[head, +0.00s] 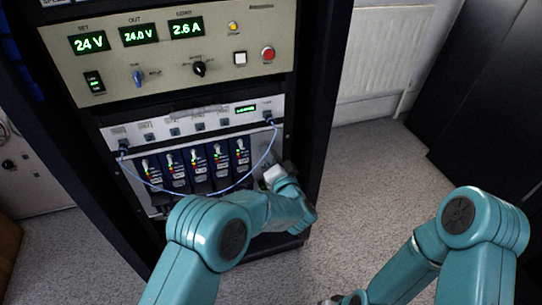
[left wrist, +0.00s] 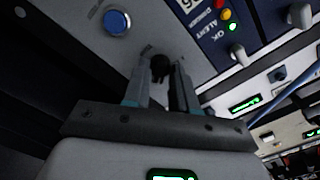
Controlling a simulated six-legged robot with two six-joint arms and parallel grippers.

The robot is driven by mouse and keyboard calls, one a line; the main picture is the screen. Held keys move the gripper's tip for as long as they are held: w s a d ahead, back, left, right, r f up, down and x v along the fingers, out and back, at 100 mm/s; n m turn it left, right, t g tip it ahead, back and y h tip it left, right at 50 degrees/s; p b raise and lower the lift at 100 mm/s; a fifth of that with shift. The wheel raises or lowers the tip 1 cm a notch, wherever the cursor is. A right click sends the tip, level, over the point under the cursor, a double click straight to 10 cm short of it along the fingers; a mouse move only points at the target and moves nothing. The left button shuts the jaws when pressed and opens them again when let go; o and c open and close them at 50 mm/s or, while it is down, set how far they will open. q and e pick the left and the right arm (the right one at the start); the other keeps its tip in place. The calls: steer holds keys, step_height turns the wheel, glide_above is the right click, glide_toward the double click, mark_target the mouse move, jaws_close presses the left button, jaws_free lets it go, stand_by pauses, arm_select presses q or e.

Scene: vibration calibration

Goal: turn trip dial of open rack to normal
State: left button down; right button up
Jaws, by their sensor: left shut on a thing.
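The trip dial (left wrist: 160,64) is a small black knob on a light grey panel in the left wrist view. My left gripper (left wrist: 160,80) has its two fingers on either side of the dial and is shut on it. In the head view my left gripper (head: 268,178) is at the lower right of the open rack (head: 193,111), beside the row of blue modules. There my gripper and arm hide the dial. The dial's pointer and markings cannot be read. My right arm is at the lower right of the head view; its gripper is not clearly seen.
A blue round button (left wrist: 117,22) sits near the dial. Blue modules (head: 196,165) with switches and coloured lights stand left of my gripper. A blue cable (head: 262,160) hangs in a loop across them. A beige power supply (head: 215,55) is above. Carpet (head: 365,165) is clear to the right.

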arm_select(q)
steer(key=shift+a+n+b, duration=0.1)
steer(key=shift+n+b, duration=1.9)
steer(key=shift+n, duration=8.7)
arm_select(e)
steer(key=shift+t, duration=0.6)
steer(key=shift+w+d+f, duration=0.15)
steer(key=shift+w+f, duration=0.6)
steer(key=shift+f, duration=0.25)
steer(key=shift+w+d+f, duration=0.15)
steer(key=shift+w+f, duration=0.55)
steer(key=shift+f, duration=0.25)
arm_select(q)
steer(key=c, duration=0.9)
jaws_free()
